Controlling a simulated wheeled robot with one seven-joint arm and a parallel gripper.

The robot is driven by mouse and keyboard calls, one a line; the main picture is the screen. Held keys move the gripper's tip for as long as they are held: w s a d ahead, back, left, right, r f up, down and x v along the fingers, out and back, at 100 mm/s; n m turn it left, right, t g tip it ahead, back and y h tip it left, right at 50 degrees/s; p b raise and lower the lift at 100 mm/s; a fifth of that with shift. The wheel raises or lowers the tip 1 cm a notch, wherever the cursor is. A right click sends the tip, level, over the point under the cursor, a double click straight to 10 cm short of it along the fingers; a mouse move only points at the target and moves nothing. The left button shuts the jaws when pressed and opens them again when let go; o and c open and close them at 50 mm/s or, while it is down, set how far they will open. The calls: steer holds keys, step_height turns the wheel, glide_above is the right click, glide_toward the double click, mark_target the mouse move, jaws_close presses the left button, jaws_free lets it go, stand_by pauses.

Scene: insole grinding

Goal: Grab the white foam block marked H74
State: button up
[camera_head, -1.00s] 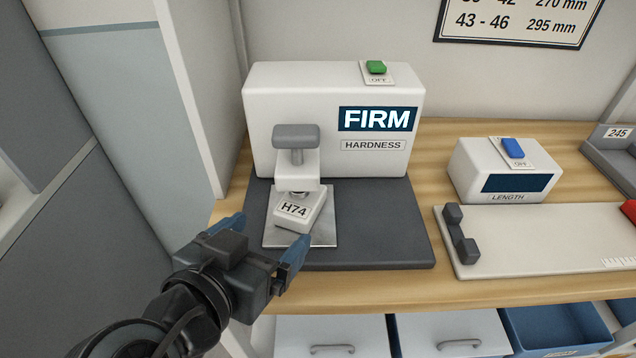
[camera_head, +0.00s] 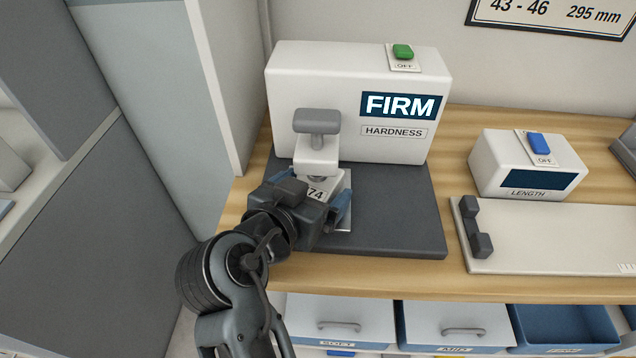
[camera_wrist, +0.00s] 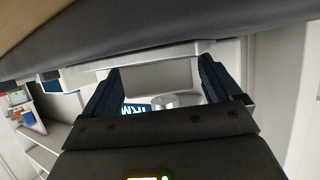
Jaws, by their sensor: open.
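The white foam block marked H74 (camera_head: 317,194) sits on the metal plate (camera_head: 346,215) of the hardness tester (camera_head: 320,80), under its press with the grey knob (camera_head: 316,121). In the head view only the "74" end of its label shows; the rest is hidden by my gripper and the press. My gripper (camera_head: 314,189) is open, with one blue finger on each side of the block. I cannot tell whether the fingers touch it. In the wrist view both fingers of my gripper (camera_wrist: 158,82) show apart, and I cannot clearly make out the block between them.
The tester's display reads FIRM. A green switch (camera_head: 402,51) marked OFF is on top. The length gauge (camera_head: 527,165) with its long pale bed (camera_head: 560,238) stands to the right. Drawers (camera_head: 340,318) and a blue bin (camera_head: 560,325) lie below the wooden bench (camera_head: 400,287).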

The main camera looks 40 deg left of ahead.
steer(key=c, duration=1.1)
